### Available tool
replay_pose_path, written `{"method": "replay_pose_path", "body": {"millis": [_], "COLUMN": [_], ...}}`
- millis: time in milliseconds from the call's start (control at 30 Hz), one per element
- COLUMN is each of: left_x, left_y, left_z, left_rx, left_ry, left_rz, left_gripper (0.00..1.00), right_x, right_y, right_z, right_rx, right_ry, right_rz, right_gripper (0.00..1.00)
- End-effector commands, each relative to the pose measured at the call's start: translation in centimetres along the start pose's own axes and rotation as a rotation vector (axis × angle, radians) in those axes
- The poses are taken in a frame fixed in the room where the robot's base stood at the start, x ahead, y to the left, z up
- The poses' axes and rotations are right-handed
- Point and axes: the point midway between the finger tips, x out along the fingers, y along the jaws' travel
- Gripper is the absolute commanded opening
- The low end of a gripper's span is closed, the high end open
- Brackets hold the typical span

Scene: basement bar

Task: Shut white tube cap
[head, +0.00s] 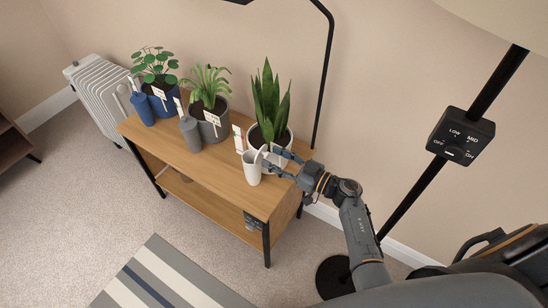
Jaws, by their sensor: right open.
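The white tube (251,169) stands upright near the right end of the wooden table, in front of the snake plant's white pot. A thin pale piece at its top right, beside my fingers, looks like its raised cap (262,153), but it is too small to be sure. My right gripper (271,158) reaches in from the right, with its fingers apart on the right side of the tube's top. I cannot tell whether a fingertip touches the tube or cap. My left gripper is out of view.
On the wooden table (233,186) stand a blue tube (142,109), a grey tube (190,134) and three potted plants, including the snake plant (269,100). Small white cards stand among them. A black lamp pole (410,205) rises at right. A white radiator (102,92) is at left.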

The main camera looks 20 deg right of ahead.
Motion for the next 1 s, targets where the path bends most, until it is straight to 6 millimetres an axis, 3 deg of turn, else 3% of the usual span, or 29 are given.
{"method": "replay_pose_path", "body": {"millis": [367,600,833,1000], "left_x": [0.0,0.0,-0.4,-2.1], "left_y": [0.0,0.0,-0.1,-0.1], "left_z": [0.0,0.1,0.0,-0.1], "left_rx": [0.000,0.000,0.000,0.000], "left_ry": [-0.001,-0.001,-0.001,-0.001], "left_rz": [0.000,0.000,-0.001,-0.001], "left_gripper": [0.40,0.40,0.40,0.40], "right_x": [0.8,0.8,0.8,0.9], "right_y": [0.0,0.0,0.0,0.0], "right_z": [0.0,0.0,-0.1,-0.7], "right_rx": [-0.001,-0.001,-0.001,-0.001], "right_ry": [0.000,0.000,-0.005,-0.030], "right_rz": [0.000,0.000,-0.001,-0.002], "right_gripper": [0.43,0.00,0.00,0.00]}}
